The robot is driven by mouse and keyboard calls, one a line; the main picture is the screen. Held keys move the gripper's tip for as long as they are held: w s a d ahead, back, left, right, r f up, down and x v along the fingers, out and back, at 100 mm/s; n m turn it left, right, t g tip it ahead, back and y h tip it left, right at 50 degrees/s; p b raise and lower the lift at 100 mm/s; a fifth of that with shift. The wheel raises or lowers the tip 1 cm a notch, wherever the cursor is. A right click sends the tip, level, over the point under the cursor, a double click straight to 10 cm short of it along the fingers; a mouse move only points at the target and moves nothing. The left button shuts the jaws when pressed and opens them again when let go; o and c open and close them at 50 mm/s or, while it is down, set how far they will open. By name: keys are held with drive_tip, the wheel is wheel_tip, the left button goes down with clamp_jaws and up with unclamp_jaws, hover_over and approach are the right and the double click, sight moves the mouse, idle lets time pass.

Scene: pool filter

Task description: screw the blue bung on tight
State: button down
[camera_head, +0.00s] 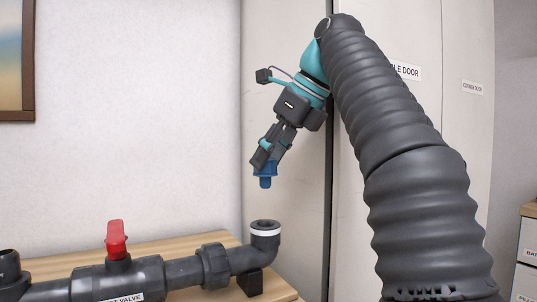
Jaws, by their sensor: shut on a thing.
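The blue bung (265,180) is in the jaws of my gripper (264,160), which is shut on it. The bung points downward, slightly tilted, and hangs in the air. Below it is the open upturned end of a dark grey elbow pipe (265,242) with a white ring under its rim. There is a clear gap between the bung and this opening. The upper part of the bung is hidden by the jaws.
The elbow joins a dark grey pipe with a union nut (214,266) and a valve with a red handle (116,240), on a wooden bench top (170,248). Another dark pipe end (9,266) stands at far left. Tall cabinet doors (285,100) stand behind my arm. Labelled drawers (529,245) are at right.

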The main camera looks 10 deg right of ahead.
sight(270, 185)
drive_tip(key=shift+f+b, duration=2.2)
drive_tip(key=shift+f, duration=0.55)
drive_tip(key=shift+p, duration=0.7)
drive_tip(key=shift+f+b, duration=1.2)
drive_tip(key=shift+f, duration=0.7)
drive_tip(key=c, duration=0.5)
unclamp_jaws()
drive_tip(key=shift+r, duration=0.1)
